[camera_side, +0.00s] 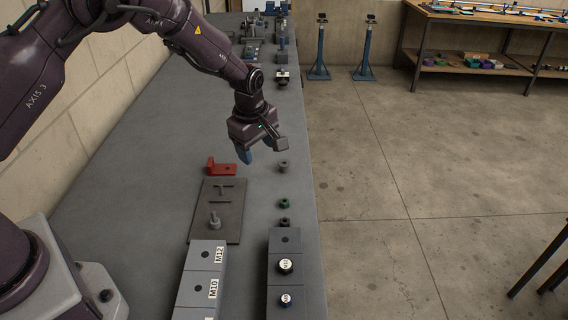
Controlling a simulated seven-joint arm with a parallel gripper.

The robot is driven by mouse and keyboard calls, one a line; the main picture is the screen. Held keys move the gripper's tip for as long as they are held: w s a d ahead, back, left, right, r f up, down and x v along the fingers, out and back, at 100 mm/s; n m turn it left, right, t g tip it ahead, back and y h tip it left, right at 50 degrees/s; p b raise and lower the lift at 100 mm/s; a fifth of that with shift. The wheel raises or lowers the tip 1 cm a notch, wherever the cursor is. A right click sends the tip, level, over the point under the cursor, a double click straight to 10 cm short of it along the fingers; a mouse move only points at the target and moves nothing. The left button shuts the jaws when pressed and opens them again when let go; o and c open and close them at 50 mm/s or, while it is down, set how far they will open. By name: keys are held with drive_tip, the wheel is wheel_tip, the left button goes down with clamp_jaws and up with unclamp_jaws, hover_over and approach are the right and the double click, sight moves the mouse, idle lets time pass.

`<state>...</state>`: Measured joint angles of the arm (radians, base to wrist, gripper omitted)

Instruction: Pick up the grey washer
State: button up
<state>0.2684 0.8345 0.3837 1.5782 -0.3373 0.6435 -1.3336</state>
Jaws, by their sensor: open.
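A small grey ring-like part (283,167), which looks like the grey washer, lies on the grey bench top near its right edge. It is too small to tell its exact shape. My gripper (258,149) is open, with blue fingertips, above the bench. It appears just up and left of the grey part and apart from it. Nothing shows between the fingers, though the gripper body partly hides them.
A green nut (284,203) and a dark nut (284,221) lie in line with the grey part. A red bracket (222,169) and a plate (234,221) with bolts are left. Labelled blocks (203,276) and a dark holder (285,253) stand in front.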

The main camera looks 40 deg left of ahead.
drive_tip(key=w+d+r+m+t, duration=0.1)
drive_tip(key=w+d+r+m, duration=0.15)
drive_tip(key=w+m, duration=0.55)
drive_tip(key=m, duration=0.3)
hover_over(284, 164)
drive_tip(key=s+d, duration=0.2)
drive_tip(key=shift+y, duration=0.3)
drive_tip(key=x, duration=0.4)
drive_tip(key=s+x, duration=0.1)
drive_tip(key=x, duration=0.1)
drive_tip(key=shift+d+f, duration=0.25)
drive_tip(key=shift+f, duration=0.3)
drive_tip(key=shift+a+x, duration=0.15)
drive_tip(key=shift+x, duration=1.1)
drive_tip(key=shift+a+x, duration=0.2)
drive_tip(key=shift+x, duration=1.1)
drive_tip(key=shift+s+f, duration=0.1)
drive_tip(key=shift+f, duration=0.1)
drive_tip(key=c, duration=1)
